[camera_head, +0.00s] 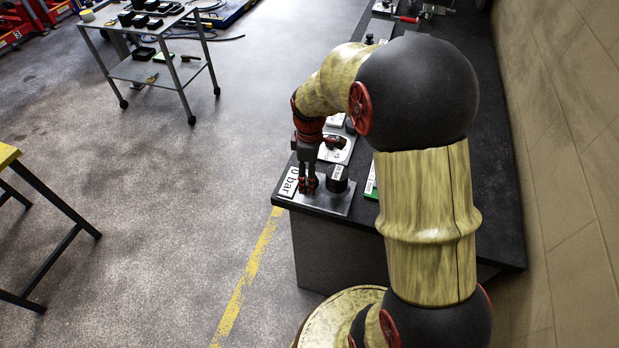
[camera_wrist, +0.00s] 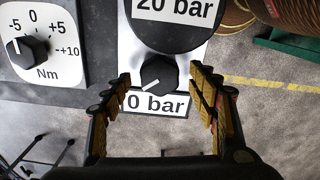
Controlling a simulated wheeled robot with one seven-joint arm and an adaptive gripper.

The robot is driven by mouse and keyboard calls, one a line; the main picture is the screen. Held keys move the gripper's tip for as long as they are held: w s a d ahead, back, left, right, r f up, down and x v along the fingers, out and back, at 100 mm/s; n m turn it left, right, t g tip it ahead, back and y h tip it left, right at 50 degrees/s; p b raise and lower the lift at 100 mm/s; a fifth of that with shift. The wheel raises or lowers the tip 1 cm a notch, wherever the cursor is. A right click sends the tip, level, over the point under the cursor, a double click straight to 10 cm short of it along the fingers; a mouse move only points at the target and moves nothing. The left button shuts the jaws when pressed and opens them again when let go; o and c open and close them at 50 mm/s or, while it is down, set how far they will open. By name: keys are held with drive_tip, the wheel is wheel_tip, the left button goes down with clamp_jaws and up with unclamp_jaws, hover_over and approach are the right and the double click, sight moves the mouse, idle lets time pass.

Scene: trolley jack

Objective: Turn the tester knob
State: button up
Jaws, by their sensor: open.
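The black tester knob (camera_wrist: 157,75) has a white pointer mark toward its lower left in the wrist view. It sits on a light metal plate between a "0 bar" label (camera_wrist: 155,104) and a round black gauge (camera_wrist: 178,22) marked "20 bar". My gripper (camera_wrist: 160,82) is open, with one finger on each side of the knob and a visible gap to each side in that view. In the head view my gripper (camera_head: 308,184) points down over the tester plate (camera_head: 326,205), beside the black gauge (camera_head: 337,180). The knob is hidden there by my fingers.
A second panel (camera_wrist: 70,70) with a black knob and an Nm scale lies left in the wrist view. The dark bench (camera_head: 480,190) runs along the wall and carries other items. A metal trolley (camera_head: 160,68) stands at upper left. Open floor lies left of the bench.

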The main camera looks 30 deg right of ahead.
drive_tip(key=shift+f, duration=0.25)
drive_tip(key=shift+c, duration=0.7)
drive_tip(key=c, duration=1)
